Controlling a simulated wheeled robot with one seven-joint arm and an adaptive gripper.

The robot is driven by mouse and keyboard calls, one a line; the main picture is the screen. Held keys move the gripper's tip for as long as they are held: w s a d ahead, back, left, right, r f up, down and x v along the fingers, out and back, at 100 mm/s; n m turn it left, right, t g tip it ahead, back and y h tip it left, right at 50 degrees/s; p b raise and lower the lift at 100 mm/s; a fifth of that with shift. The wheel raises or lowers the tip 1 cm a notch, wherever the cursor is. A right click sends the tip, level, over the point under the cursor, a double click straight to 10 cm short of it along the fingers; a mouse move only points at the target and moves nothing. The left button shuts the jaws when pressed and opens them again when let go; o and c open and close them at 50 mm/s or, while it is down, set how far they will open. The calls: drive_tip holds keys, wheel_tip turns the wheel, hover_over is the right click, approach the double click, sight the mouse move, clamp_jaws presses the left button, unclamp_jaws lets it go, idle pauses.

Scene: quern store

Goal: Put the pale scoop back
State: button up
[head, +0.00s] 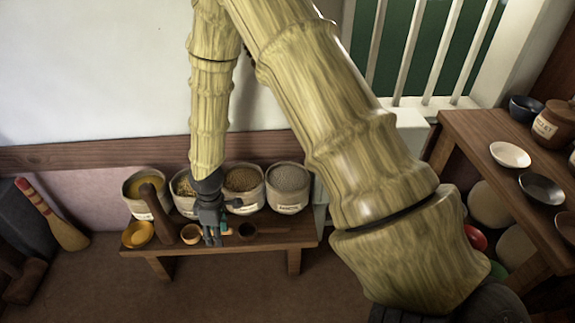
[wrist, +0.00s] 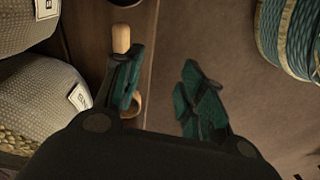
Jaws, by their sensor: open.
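The pale scoop (wrist: 121,38) shows in the wrist view as a light wooden handle, with a pale curved rim lower down. My left-hand finger in that view covers its middle. In the head view its round bowl (head: 190,234) appears at the front of the low bench (head: 270,241), just left of my gripper. My gripper (head: 213,238) points down over the bench front. In the wrist view my gripper (wrist: 165,95) is open, its two teal-padded fingers apart with nothing held between them. Whether a finger touches the scoop I cannot tell.
Several filled sacks (head: 290,186) line the back of the bench. A brown upright post-like object (head: 155,207) and a yellow bowl (head: 138,234) stand left. A dark scoop (head: 247,231) lies right. A table with dishes (head: 510,154) stands far right. Floor before the bench is clear.

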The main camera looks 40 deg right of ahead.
drive_tip(key=s+f+m, duration=0.3)
drive_tip(key=s+f, duration=0.3)
drive_tip(key=s, duration=0.3)
drive_tip(key=s+f+m, duration=0.2)
drive_tip(key=s+f, duration=0.4)
drive_tip(key=s, duration=0.2)
drive_tip(key=s+d+f+m, duration=0.1)
drive_tip(key=s+d+m, duration=0.1)
drive_tip(key=s, duration=0.5)
drive_tip(key=s+d+f+m+h, duration=0.1)
drive_tip(key=s+d+m, duration=0.1)
drive_tip(key=s, duration=0.5)
drive_tip(key=shift+d+f+m, duration=0.2)
drive_tip(key=shift+f+m, duration=0.2)
